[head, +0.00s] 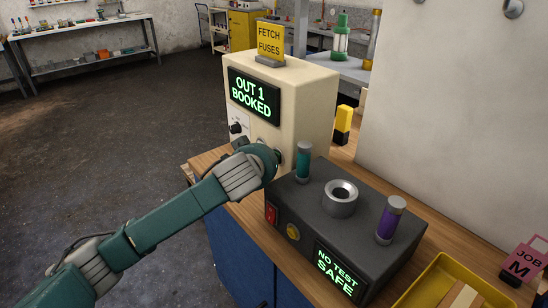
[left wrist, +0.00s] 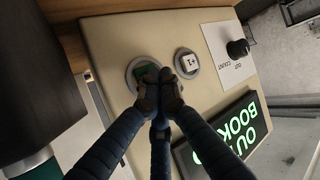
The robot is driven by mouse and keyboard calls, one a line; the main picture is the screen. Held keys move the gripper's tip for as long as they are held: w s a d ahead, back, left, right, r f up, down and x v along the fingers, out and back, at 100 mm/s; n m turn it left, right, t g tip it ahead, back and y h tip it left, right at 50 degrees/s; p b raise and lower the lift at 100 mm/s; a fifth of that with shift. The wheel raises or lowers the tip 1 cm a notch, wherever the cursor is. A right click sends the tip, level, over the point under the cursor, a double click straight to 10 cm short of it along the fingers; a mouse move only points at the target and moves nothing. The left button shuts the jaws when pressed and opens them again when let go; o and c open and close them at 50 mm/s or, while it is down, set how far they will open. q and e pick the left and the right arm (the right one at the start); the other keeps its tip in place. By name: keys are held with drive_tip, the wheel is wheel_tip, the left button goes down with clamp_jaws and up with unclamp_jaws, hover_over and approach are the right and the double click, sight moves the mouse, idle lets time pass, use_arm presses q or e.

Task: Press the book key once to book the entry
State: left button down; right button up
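A cream box (head: 300,88) stands on the wooden bench; its lit display (head: 254,95) reads "OUT 1 BOOKED". In the left wrist view its front panel carries a green key (left wrist: 147,72) in a round grey collar and a white "+1" key (left wrist: 188,62) beside it. My left gripper (left wrist: 160,84) is shut and empty, its fingertips together at the green key, partly covering it; I cannot tell whether they touch it. In the head view the left hand (head: 268,158) is at the box's lower front and hides the keys. My right gripper is not in view.
A dark test box (head: 345,215) with a grey ring socket, a teal and a purple cylinder, and a "NO TEST SAFE" display stands close to the hand. A yellow tray (head: 450,285) and a pink "JOB M" tag (head: 524,261) are at the right.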

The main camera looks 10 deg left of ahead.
use_arm(q)
drive_tip(key=shift+s+r, duration=0.1)
drive_tip(key=s+a+p, duration=0.2)
drive_tip(key=s+a, duration=0.1)
drive_tip(key=s, duration=0.1)
drive_tip(key=shift+s+a, duration=0.35)
drive_tip(key=shift+a, duration=0.05)
idle(0.8)
